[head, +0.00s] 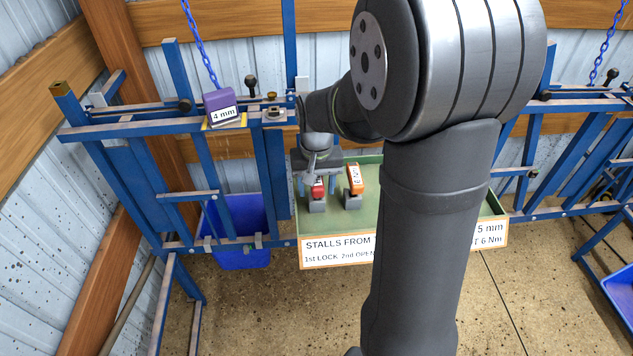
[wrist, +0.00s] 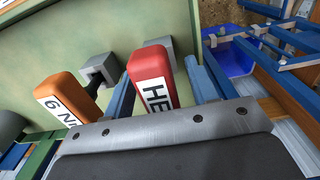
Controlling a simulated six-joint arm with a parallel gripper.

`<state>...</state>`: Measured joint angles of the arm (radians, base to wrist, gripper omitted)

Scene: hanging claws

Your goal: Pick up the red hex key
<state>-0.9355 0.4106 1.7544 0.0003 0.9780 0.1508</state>
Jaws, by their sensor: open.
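The red hex key (head: 318,190) has a block-like red handle with a white label. It stands in a grey holder in the green tray (head: 405,211). In the wrist view the red handle (wrist: 150,66) is close up, its label reading "HE" before my gripper's body cuts it off. My gripper (wrist: 161,82) is open, with one blue finger on each side of the red handle. I cannot tell whether either finger touches it. In the head view my gripper (head: 318,182) is over the red key, partly hiding it. The key's shaft is hidden.
An orange tool (head: 356,179) labelled 6 Nm stands close to the right in its own grey holder. A purple 4 mm block (head: 220,106) sits on the blue rail at left. A blue bin (head: 238,232) is left of the tray.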

